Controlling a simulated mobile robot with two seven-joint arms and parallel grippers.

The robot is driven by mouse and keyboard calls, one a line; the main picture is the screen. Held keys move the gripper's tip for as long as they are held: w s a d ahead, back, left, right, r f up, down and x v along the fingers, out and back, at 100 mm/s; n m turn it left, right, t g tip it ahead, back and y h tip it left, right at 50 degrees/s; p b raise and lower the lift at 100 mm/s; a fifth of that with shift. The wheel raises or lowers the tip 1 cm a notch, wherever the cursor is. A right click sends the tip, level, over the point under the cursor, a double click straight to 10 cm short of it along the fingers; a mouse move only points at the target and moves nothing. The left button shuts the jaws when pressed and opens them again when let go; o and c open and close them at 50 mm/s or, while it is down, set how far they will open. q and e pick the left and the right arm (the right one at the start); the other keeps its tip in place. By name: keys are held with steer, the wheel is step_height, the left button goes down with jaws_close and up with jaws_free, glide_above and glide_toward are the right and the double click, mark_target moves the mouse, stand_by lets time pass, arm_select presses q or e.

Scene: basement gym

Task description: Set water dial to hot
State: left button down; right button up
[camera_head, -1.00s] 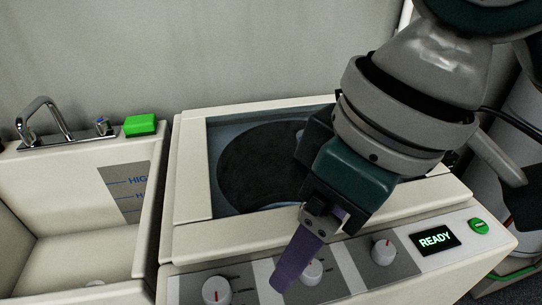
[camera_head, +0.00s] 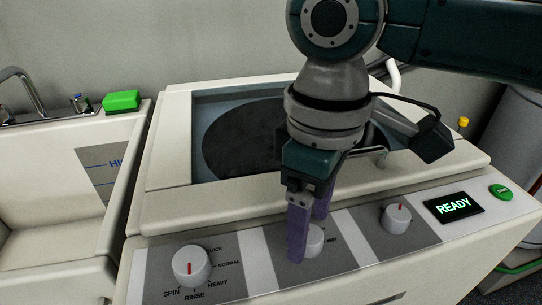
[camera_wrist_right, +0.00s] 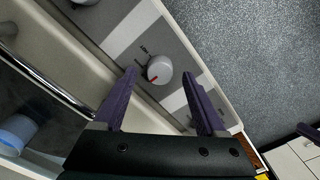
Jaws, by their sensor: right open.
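A washing machine (camera_head: 470,168) has three white dials on its sloped front panel. The middle dial (camera_head: 315,240) is partly hidden by my right gripper (camera_head: 308,238), which points down at it with purple fingers apart. The left dial (camera_head: 191,266) is labelled quick, normal, heavy, rinse and spin. The right dial (camera_head: 396,217) has a red mark pointing up. My left gripper is out of view.
A lit READY display (camera_head: 453,206) and a green button (camera_head: 501,192) are at the panel's right end. A sink (camera_head: 50,190) with a tap (camera_head: 24,90) and a green block (camera_head: 121,101) stands on the left. Grey floor lies beyond the panel in the wrist view.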

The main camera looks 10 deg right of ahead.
steer(key=shift+f, duration=0.5)
steer(key=shift+c, duration=0.4)
jaws_close()
